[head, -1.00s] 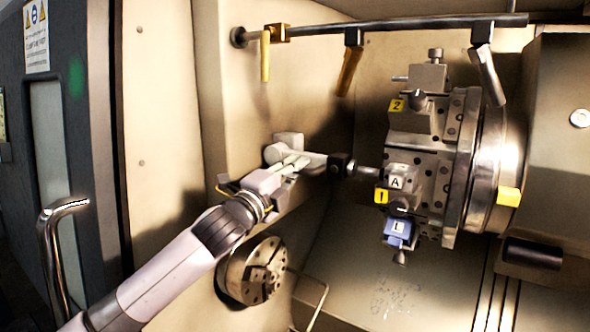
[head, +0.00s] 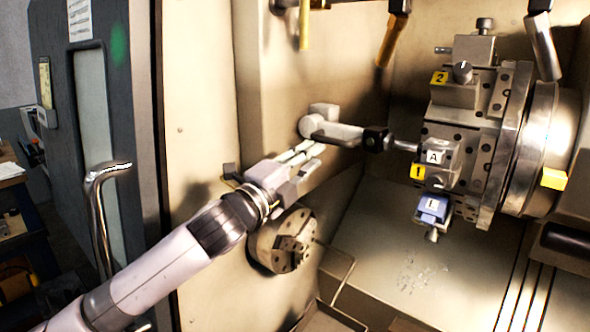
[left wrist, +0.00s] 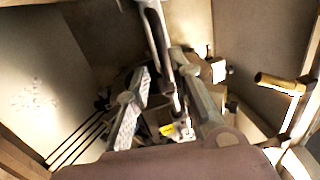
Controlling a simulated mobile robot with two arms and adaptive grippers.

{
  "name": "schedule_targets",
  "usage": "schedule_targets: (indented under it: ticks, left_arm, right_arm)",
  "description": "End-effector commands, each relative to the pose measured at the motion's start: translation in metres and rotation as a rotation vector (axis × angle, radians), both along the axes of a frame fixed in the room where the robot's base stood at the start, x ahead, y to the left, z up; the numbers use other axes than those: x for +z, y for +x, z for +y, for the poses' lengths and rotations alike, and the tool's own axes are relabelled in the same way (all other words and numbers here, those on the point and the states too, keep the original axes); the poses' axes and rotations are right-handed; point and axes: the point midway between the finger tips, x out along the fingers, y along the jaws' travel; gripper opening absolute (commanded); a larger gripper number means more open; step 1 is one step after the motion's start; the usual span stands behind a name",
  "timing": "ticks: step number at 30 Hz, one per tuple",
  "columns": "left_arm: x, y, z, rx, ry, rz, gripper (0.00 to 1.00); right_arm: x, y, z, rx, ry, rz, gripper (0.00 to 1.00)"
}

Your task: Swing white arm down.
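The white arm (head: 338,134) sticks out nearly level from a white pivot (head: 308,124) on the machine's inner wall. A black block (head: 375,139) with a thin metal stylus sits at its free end, close to the turret. My left gripper (head: 308,151) is just below and left of the white arm, fingers pointing toward it. In the left wrist view my left gripper (left wrist: 165,105) shows its fingers spread apart. A pale bar, seemingly the white arm (left wrist: 155,25), comes down from the top edge there; contact cannot be told. My right gripper is not in view.
The tool turret (head: 465,130) with labelled holders stands to the right. A round chuck (head: 283,241) is below my left gripper. Nozzles hang from a rail above. The door (head: 105,150) with its metal handle is at left. The floor of the cell is clear.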

Motion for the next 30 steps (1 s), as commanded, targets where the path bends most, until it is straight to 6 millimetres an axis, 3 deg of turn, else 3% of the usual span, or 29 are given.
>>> schedule_targets:
  ticks: [9,23,26,30]
  left_arm:
    - [-0.009,-0.032,0.024,0.001,0.001,0.002,0.21]
    - [-0.014,-0.036,0.026,0.001,-0.007,0.015,0.21]
    - [-0.034,-0.038,0.026,0.01,-0.043,0.081,0.21]
    - [-0.091,-0.048,0.03,0.049,-0.154,0.27,0.21]
  right_arm:
    - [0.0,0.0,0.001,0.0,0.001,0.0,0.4]
    - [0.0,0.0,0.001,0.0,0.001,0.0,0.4]
    - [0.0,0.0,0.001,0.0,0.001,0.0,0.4]
    - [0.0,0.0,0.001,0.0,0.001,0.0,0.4]
